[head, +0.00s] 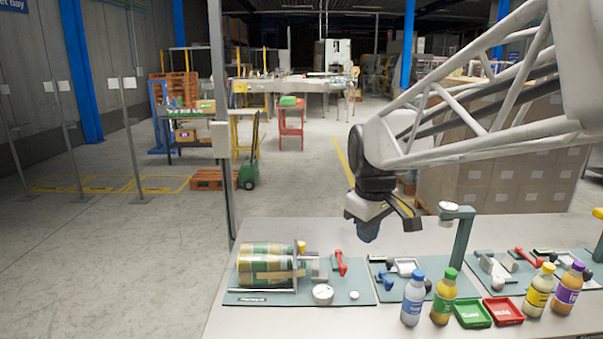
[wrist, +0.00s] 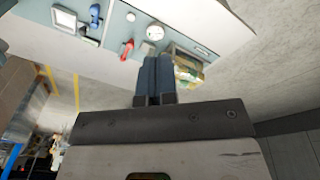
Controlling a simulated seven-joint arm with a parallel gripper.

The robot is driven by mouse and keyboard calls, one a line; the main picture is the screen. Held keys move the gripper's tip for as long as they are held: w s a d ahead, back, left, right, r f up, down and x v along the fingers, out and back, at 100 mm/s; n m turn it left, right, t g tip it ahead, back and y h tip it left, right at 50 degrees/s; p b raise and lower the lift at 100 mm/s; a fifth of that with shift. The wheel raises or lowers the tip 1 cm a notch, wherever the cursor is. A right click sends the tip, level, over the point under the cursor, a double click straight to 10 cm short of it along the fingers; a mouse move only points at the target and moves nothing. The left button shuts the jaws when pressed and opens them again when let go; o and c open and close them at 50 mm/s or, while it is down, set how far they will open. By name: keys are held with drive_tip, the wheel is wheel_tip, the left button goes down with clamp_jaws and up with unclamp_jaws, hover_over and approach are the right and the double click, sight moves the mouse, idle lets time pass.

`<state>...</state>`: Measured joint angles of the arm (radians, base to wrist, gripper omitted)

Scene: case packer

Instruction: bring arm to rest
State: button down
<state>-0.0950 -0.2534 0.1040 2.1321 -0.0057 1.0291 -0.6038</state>
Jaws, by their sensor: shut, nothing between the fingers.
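My gripper (head: 369,232) hangs above the table behind the fixtures in the head view, fingers pointing down. In the wrist view its dark blue fingers (wrist: 153,78) are together with nothing between them. It is apart from the table and touches nothing that I can see. My arm reaches in from the upper right of the head view.
Below stands a table (head: 225,322). At left is a mat (head: 360,292) with a green-and-tan roll (head: 266,268) and a red handle (head: 339,262). A post (head: 462,240) stands right of the gripper. Several bottles (head: 413,298), a green tray (head: 472,314) and a red tray (head: 503,311) line the front.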

drive_tip(key=s+d+f+m, duration=0.1)
drive_tip(key=s+f+m, duration=0.1)
drive_tip(key=s, duration=0.5)
drive_tip(key=s+d+f+m, duration=0.2)
drive_tip(key=s+f+m, duration=0.1)
drive_tip(key=s, duration=0.5)
drive_tip(key=s+d+f+m+t, duration=0.1)
drive_tip(key=s+d+f+m, duration=0.1)
drive_tip(key=s, duration=0.6)
drive_tip(key=shift+d+f+m, duration=0.15)
drive_tip(key=shift+m, duration=0.45)
